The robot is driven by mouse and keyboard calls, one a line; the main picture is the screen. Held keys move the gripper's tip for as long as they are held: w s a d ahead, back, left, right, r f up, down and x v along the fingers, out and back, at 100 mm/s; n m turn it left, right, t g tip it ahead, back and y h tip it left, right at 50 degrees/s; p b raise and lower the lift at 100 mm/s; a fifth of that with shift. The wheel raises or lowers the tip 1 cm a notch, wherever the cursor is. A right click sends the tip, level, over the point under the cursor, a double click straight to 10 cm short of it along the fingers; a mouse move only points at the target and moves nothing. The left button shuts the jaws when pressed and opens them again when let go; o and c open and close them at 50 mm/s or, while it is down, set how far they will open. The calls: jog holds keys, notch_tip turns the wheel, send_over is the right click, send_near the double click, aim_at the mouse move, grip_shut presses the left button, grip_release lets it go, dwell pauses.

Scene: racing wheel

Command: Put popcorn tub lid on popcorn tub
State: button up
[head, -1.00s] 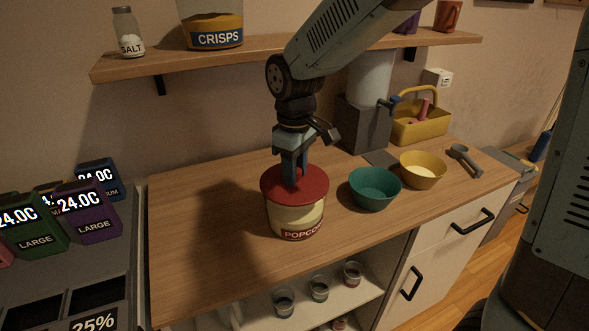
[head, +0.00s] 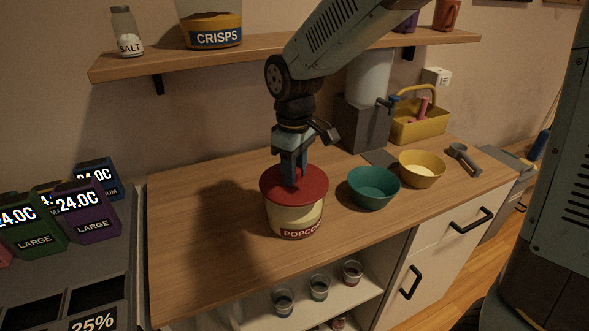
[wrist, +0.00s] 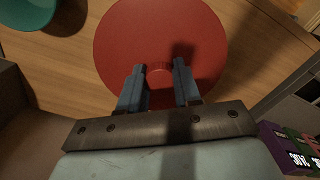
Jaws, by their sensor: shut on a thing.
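The popcorn tub (head: 296,220) is cream with a red label reading POPCO and stands upright on the wooden counter. The red round popcorn tub lid (head: 312,186) lies over the tub's top and looks about level. From this angle I cannot tell whether it is fully seated. My gripper (head: 293,182) points down and is shut on the small knob in the lid's middle. In the wrist view the fingers (wrist: 160,77) stand either side of that knob, and the lid (wrist: 125,40) hides the tub.
A teal bowl (head: 374,188) stands close to the right of the tub, with a yellow bowl (head: 422,169) beyond it. A grey dispenser (head: 363,125) stands behind. A shelf (head: 270,46) holds jars above. The counter left of the tub is clear.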

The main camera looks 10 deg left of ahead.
jog(key=shift+f, duration=0.45)
dwell(0.3)
jog(key=o, duration=1.1)
notch_tip(320, 180, up, 13)
jog(key=s+d+r+m+t, duration=0.1)
jog(key=d+r+m, duration=0.15)
jog(key=d, duration=0.55)
jog(key=s+d+r+m+t, duration=0.1)
jog(key=d+m, duration=0.2)
jog(key=d, duration=0.6)
jog(key=s+d+f+m+t, duration=0.1)
jog(key=s+d+m, duration=0.2)
jog(key=d, duration=0.3)
jog(key=s+d+f+m+t, duration=0.1)
jog(key=s+d+m+t, duration=0.1)
jog(key=s+d+m, duration=0.2)
jog(key=s+d, duration=0.1)
jog(key=d, duration=0.2)
jog(key=shift+s+d+t, duration=0.25)
jog(key=shift+s+t, duration=0.05)
jog(key=shift+s, duration=0.05)
